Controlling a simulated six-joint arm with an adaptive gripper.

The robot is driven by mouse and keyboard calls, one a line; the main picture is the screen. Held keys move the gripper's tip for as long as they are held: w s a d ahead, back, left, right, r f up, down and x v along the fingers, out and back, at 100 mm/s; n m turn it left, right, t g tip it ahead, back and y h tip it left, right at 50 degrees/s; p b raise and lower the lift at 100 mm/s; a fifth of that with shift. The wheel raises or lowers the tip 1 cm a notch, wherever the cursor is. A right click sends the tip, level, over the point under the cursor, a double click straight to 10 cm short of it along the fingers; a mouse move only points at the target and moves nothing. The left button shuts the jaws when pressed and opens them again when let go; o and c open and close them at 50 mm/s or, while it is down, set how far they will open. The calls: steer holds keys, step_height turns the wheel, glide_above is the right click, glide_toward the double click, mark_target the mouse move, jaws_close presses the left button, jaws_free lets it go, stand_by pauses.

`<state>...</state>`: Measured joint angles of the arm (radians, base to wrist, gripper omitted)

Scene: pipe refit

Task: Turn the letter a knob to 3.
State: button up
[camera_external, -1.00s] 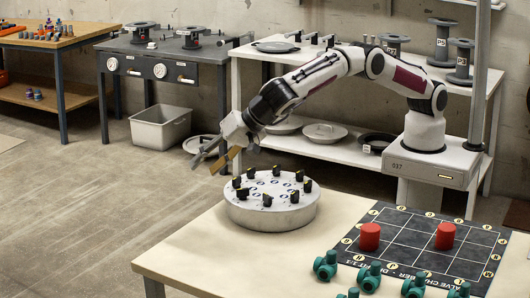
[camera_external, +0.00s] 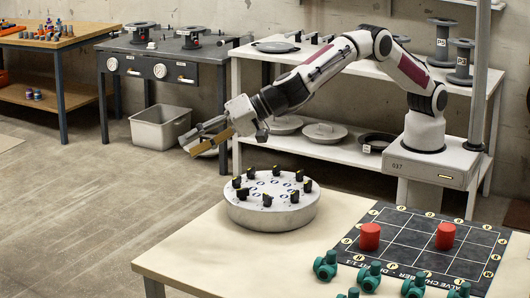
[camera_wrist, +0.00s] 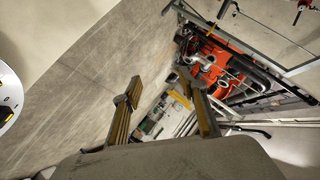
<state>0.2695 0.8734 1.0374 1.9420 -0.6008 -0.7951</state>
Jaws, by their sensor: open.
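Several black knobs (camera_external: 267,200) stand in a ring on top of a round grey-white drum (camera_external: 262,218) on the cream table. Small round marks lie inside the ring, too small to read, so I cannot tell which knob is letter a or where it points. My gripper (camera_external: 195,146) is open and empty, above and to the left of the drum, apart from it. In the wrist view my two fingers (camera_wrist: 165,102) are spread with nothing between them. Only a sliver of a pale round edge with a dark knob (camera_wrist: 8,108) shows there at the left.
Two red cylinders (camera_external: 369,236) stand on a dark gridded mat (camera_external: 400,250) at the right of the table. Several green valves (camera_external: 370,276) stand in front of it. A white shelf (camera_external: 330,157) with lids is behind. The table left of the drum is clear.

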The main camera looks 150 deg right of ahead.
steer(key=w+a+r+n+t+y, duration=0.1)
steer(key=a+r+n+t+y, duration=0.3)
steer(key=a, duration=0.8)
steer(key=shift+w+a+r+n+t, duration=0.45)
steer(key=shift+r+n, duration=0.65)
steer(key=shift+r, duration=0.45)
steer(key=shift+d, duration=0.1)
steer(key=c, duration=0.5)
steer(key=shift+r, duration=0.1)
steer(key=shift+r, duration=0.1)
step_height(320, 180, up, 5)
steer(key=shift+s+f, duration=0.1)
steer(key=shift+s, duration=0.05)
